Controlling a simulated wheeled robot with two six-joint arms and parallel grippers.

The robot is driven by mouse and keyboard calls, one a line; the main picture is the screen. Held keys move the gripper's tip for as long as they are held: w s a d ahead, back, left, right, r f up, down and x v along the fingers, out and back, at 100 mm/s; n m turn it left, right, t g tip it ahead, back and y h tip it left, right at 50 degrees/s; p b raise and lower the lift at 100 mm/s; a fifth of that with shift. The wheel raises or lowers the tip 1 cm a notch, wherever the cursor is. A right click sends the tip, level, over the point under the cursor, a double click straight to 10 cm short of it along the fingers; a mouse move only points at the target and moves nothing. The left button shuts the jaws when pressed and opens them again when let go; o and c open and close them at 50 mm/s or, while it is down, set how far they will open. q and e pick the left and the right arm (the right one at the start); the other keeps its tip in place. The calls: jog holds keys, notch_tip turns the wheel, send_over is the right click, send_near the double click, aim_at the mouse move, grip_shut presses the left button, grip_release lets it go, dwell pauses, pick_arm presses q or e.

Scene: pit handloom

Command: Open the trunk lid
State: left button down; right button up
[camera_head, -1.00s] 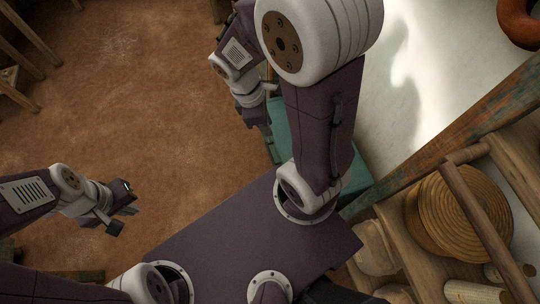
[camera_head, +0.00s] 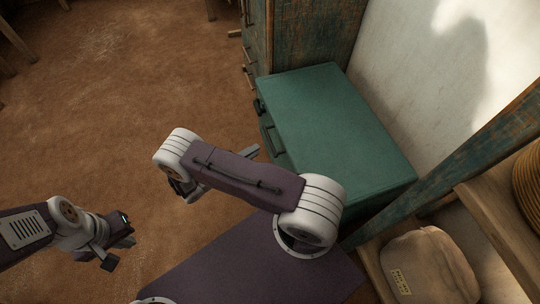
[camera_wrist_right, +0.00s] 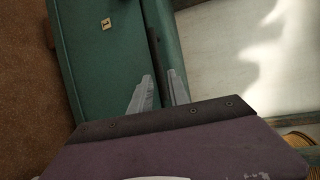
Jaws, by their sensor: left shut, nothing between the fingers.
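The green trunk (camera_head: 335,115) stands against the pale wall at upper middle right, its lid down. Dark fittings (camera_head: 274,138) show on its left-facing side. My right gripper (camera_head: 250,152) is by that side, mostly hidden behind its own arm. In the right wrist view the trunk's green surface (camera_wrist_right: 105,60) fills the upper left. There the right gripper (camera_wrist_right: 160,88) shows two grey fingers apart, with a dark bar or gap (camera_wrist_right: 155,45) running between them. I cannot tell whether they touch it. My left gripper (camera_head: 122,252) is shut and empty over the floor at lower left.
A worn blue-green cabinet (camera_head: 315,32) stands beyond the trunk. A wooden shelf with a pale labelled sack (camera_head: 428,265) and a slanted beam (camera_head: 440,180) are at right. The brown floor (camera_head: 110,110) at left is clear.

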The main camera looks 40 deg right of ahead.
aim_at(270, 141)
jog(key=d+b, duration=0.1)
jog(key=d, duration=0.2)
jog(key=d+f+b, duration=0.1)
jog(key=d, duration=0.4)
jog(key=shift+w+d+f+b, duration=0.35)
jog(key=shift+w+f+b, duration=0.05)
grip_shut()
dwell(1.1)
